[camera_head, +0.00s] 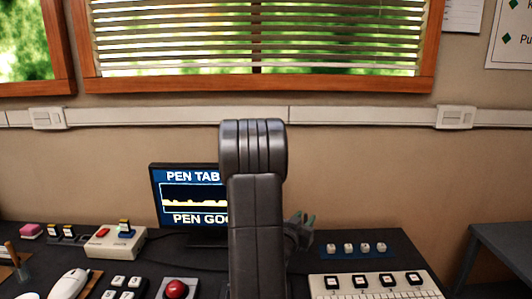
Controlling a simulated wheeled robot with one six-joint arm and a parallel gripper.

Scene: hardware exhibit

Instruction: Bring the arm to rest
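My arm (255,215) stands upright in the middle of the head view, its dark links hiding part of the table behind it. My gripper (303,219) shows only partly, just right of the arm and above the dark table (345,268). Two greenish-grey fingertips point up with a small gap between them, and I see nothing held there. The rest of the gripper is hidden by or merges with the dark arm.
A monitor (185,190) stands behind the arm to the left. A red button (176,289), a white mouse (70,284) and a beige box (115,241) are on the left. A blue strip (385,249) and white panel (400,290) with several keys lie on the right.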

